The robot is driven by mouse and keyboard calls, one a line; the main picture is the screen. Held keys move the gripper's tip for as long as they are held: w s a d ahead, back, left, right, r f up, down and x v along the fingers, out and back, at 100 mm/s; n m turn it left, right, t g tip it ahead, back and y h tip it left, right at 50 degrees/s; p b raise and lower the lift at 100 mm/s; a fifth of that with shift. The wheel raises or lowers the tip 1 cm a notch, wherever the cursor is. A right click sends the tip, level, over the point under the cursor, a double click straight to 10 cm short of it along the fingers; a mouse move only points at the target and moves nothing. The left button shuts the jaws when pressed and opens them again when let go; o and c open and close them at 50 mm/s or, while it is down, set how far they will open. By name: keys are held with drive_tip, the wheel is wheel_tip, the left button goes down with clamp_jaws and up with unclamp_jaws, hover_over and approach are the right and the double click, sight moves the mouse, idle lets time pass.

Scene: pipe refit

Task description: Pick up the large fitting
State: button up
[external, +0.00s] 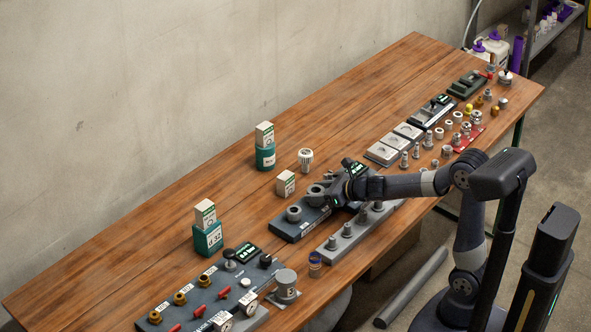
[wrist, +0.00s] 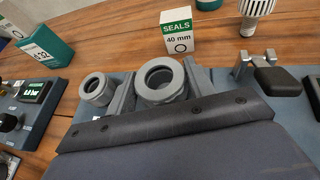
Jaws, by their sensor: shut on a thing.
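The large fitting (wrist: 160,76) is a grey ring-shaped piece in the middle of the wrist view. My gripper (wrist: 160,92) has one finger on each side of it and is shut on it. The fitting's open end faces up and its lower part is hidden by my gripper's body. In the external view my gripper (external: 325,193) is low over the blue-grey fixture, with the large fitting (external: 315,190) partly visible at its tip. Whether the fitting touches the fixture cannot be told. A smaller grey fitting (wrist: 97,88) stands to its left, also seen in the external view (external: 293,213).
A seals box (wrist: 177,36) stands just behind the fitting. A grey rail with upright pegs (external: 331,246) lies in front of the fixture (external: 285,229). A gauge panel (external: 200,282) is at the left. The rear of the wooden table (external: 365,95) is clear.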

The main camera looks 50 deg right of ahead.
wheel_tip(320, 180, up, 9)
drive_tip(key=p, duration=0.6)
